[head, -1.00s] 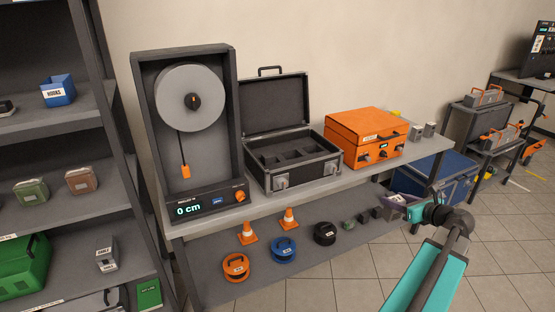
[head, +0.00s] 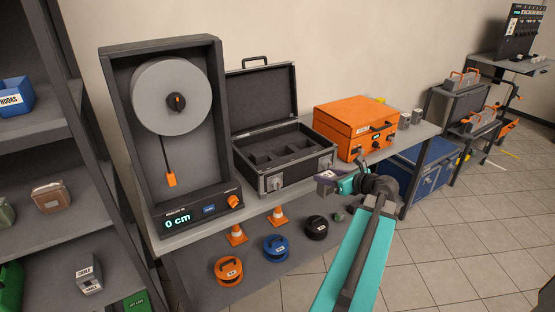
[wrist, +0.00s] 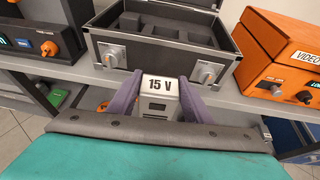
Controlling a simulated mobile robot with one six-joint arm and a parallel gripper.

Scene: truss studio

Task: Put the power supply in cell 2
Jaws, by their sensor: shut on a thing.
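My gripper (head: 327,179) is shut on a grey block, the power supply (wrist: 158,97), marked "15 V" in the wrist view. Purple fingers clasp it on both sides. In the head view it is small and mostly hidden by the gripper. The gripper is in front of the table edge, just before the open black case (head: 285,178). The case stands on the table with its lid up, and its inside is split into several dark compartments by low dividers. It also shows in the wrist view (wrist: 165,48). I cannot read any cell numbers.
An orange box (head: 352,127) stands right of the case. A grey reel cabinet (head: 118,130) reading "0 cm" stands left of it. The grey table (head: 190,228) has cones and coloured reels on its lower shelf. Shelving is at the far left, and tiled floor lies at the right.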

